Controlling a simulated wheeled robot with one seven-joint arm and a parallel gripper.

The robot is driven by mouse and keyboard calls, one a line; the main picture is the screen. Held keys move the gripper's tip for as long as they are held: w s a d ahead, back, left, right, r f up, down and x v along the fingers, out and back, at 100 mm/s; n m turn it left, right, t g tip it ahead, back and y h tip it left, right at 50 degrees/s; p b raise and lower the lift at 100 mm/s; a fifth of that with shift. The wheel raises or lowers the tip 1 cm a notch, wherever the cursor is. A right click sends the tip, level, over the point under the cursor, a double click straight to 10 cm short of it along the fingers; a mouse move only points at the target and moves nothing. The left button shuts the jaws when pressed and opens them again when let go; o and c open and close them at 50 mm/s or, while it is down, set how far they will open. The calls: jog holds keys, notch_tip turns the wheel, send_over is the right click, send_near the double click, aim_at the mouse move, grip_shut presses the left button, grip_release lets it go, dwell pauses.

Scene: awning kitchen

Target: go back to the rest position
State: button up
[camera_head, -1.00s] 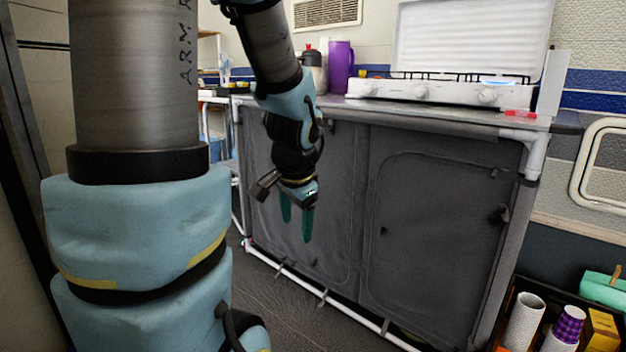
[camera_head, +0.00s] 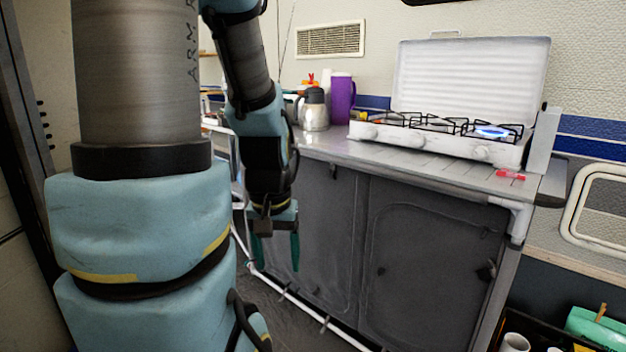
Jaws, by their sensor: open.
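My gripper (camera_head: 276,250) hangs from my arm, left of the picture's middle, with its two green fingers pointing down. The fingers are apart and nothing shows between them. It hangs in front of the left door of the grey cabinet (camera_head: 335,225), below the level of the counter top. I cannot tell how far it is from the door.
On the counter (camera_head: 400,165) stand a steel jug (camera_head: 314,112), a purple pitcher (camera_head: 342,100) and a white stove (camera_head: 440,140) with a blue flame at its right burner. A red item (camera_head: 510,175) lies at the counter's right. A crate with a green item (camera_head: 597,328) is at bottom right.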

notch_tip(320, 180, up, 19)
jog(key=p, duration=1.7)
jog(key=shift+r, duration=0.2)
